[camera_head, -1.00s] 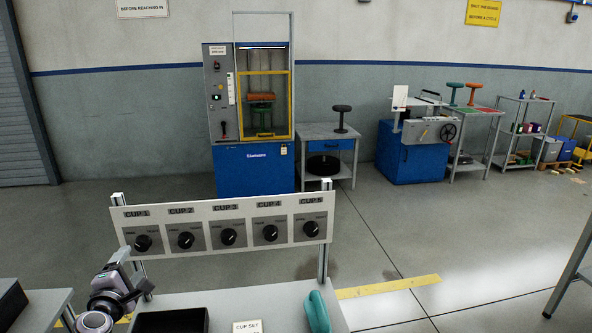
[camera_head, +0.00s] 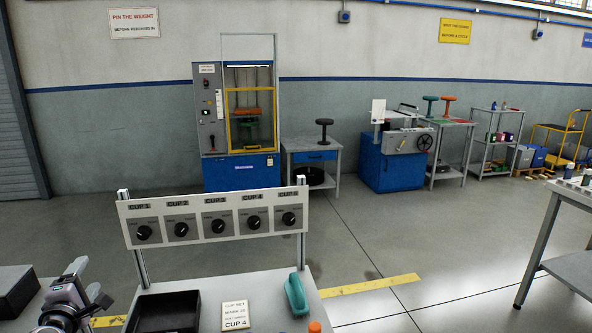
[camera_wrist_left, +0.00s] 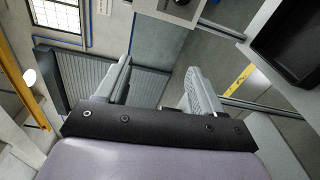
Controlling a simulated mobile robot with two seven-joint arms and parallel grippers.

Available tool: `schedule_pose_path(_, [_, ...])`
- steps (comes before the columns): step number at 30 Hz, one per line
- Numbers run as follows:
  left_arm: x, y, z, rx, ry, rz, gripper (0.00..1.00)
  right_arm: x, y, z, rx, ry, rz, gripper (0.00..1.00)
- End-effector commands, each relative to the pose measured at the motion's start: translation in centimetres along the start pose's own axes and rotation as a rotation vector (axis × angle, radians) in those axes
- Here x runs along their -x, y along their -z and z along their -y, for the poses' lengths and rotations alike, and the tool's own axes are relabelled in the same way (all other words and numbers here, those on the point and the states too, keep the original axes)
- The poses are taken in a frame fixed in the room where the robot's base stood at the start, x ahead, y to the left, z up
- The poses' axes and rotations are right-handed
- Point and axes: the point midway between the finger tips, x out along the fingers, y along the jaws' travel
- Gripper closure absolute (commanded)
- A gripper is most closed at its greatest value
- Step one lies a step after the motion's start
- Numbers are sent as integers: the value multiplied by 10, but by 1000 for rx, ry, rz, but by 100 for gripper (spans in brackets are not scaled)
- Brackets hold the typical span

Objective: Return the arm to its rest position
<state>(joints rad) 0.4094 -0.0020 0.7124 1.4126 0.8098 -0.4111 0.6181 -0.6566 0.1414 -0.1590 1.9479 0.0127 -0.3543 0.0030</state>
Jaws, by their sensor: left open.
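My left gripper (camera_head: 90,281) is at the lower left in the head view, left of the knob panel's left post and beside the black tray. Its two fingers are apart with nothing between them. In the left wrist view the open fingers (camera_wrist_left: 160,88) show clear air, with a grey shutter behind. The knob panel (camera_head: 216,216), with several black knobs labelled as cups, stands on posts at the bench's far edge. My right gripper is not in view.
On the bench (camera_head: 262,285) are a black tray (camera_head: 165,312), a card reading CUP 4 (camera_head: 235,315), a teal object (camera_head: 296,294) and an orange knob-like piece (camera_head: 315,327). A dark box (camera_head: 14,290) is at far left. The test machine (camera_head: 240,125) stands beyond open floor.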

Motion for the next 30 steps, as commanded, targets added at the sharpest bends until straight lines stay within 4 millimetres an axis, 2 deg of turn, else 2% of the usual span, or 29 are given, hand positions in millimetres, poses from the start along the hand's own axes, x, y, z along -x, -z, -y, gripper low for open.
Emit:
schedule_pose_path(1, [-2, 22, -15, -45, -16, -19, 33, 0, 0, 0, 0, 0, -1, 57])
schedule_pose_path(5, [-4, 74, -59, -159, -65, -73, 33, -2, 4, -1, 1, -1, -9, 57])
schedule_pose_path(9, [1, 129, -118, -290, -120, -136, 33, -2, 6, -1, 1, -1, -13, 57])
schedule_pose_path(12, [8, 159, -158, -373, -155, -176, 33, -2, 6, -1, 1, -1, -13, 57])
schedule_pose_path(18, [25, 203, -234, -520, -218, -246, 33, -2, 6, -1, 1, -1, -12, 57])
schedule_pose_path(21, [19, 171, -188, -714, -126, -186, 33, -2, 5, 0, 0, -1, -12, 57])
schedule_pose_path(23, [19, 154, -166, -835, -85, -150, 33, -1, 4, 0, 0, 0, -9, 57])
schedule_pose_path(26, [23, 124, -121, -1046, -17, -71, 33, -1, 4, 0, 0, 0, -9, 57])
schedule_pose_path(29, [35, 91, -66, -1270, 46, 39, 33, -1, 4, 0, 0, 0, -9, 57])
schedule_pose_path(30, [44, 76, -41, -1362, 67, 93, 33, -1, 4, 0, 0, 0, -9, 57])
